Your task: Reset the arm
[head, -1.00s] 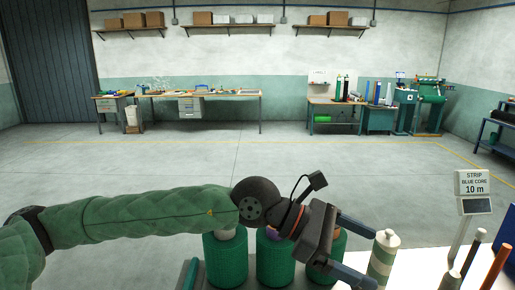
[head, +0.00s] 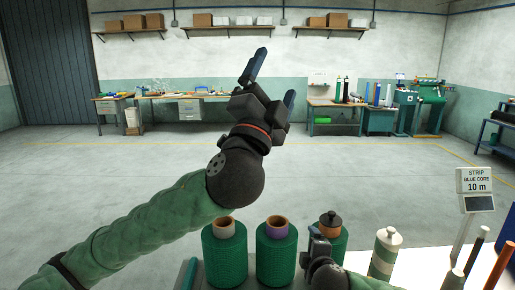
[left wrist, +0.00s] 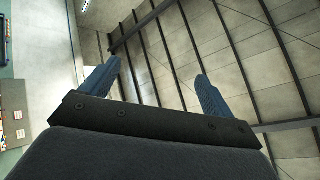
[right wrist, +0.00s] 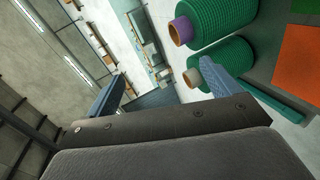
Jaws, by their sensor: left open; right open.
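My left gripper (head: 274,76) is raised high in the middle of the head view, open and empty, fingers pointing up. In the left wrist view its two blue fingers (left wrist: 155,88) stand apart against the ceiling. My right gripper (head: 312,246) is low at the bottom, in front of the right-hand netting roll, partly cut off by the frame. In the right wrist view its fingers (right wrist: 160,84) are apart, with nothing between them. The right finger overlaps the tan-cored roll in that view; I cannot tell if they touch.
Green netting rolls stand in a row: tan core (head: 225,258), purple core (head: 276,260), and one with a dark cap (head: 338,243). A sign (head: 473,183) reads "STRIP BLUE CORE 10 m". Open floor lies beyond.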

